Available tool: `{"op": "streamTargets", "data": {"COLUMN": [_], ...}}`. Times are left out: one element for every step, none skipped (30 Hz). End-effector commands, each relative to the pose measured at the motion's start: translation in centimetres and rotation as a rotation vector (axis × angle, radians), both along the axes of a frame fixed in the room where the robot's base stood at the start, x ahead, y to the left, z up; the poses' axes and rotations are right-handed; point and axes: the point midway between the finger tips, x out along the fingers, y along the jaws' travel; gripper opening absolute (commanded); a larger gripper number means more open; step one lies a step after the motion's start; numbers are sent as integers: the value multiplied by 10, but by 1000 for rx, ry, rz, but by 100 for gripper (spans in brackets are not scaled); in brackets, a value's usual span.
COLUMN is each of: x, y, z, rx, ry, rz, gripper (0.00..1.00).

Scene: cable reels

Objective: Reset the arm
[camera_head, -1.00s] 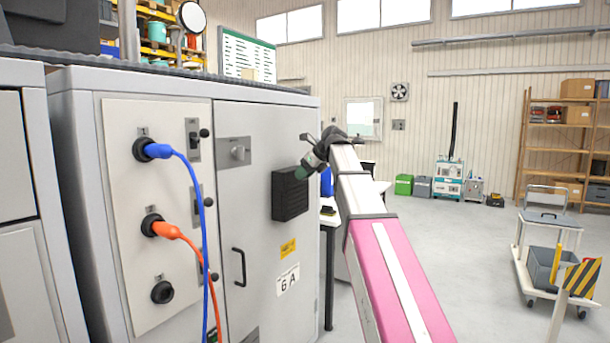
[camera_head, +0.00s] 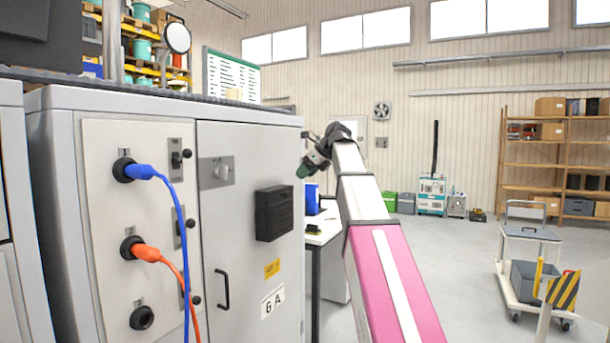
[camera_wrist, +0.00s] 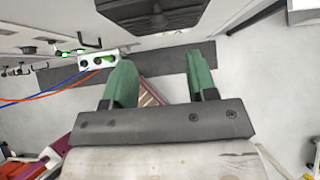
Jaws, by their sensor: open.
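My gripper (camera_head: 304,168) is at the end of my raised pink and white arm, in front of the cabinet's right side in the head view. In the wrist view its two green fingers (camera_wrist: 160,82) stand wide apart with nothing between them. A grey cabinet (camera_head: 240,150) marked 6A fills the left of the head view. A blue plug (camera_head: 143,172) sits in the top socket of its panel and an orange plug (camera_head: 146,252) in the middle one. The bottom socket (camera_head: 142,318) is empty.
A black vented box (camera_head: 274,213) juts from the cabinet door near my gripper. A white table (camera_head: 322,232) stands behind the arm. A cart (camera_head: 530,250) and a striped barrier (camera_head: 563,291) stand at the right. The floor between is clear.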

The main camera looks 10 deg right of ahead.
Motion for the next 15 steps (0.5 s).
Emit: {"op": "streamTargets", "data": {"x": [0, 0, 0, 0, 0, 1, 1, 1, 1, 2, 2, 1, 1, 0, -1], "y": [0, 0, 0, 0, 0, -1, -1, -1, -2, -2, -3, -3, -4, -4, -5], "z": [0, -1, -4, -7, -12, -22, -30, -41, -57, -71, -85, -104, -118, -132, -151], "rx": [0, -1, -4, -9, -17, -31, -44, -59, -85, -106, -127, -159, -182, -205, -236], "ry": [0, 0, -1, -2, -6, -13, -19, -26, -37, -47, -57, -71, -81, -92, -105], "rz": [0, 1, 4, 8, 15, 28, 42, 60, 85, 107, 132, 167, 195, 222, 259], "gripper": [52, 52, 52, 52, 52, 52, 52, 52, 52, 52, 52, 52, 52, 52, 52]}}
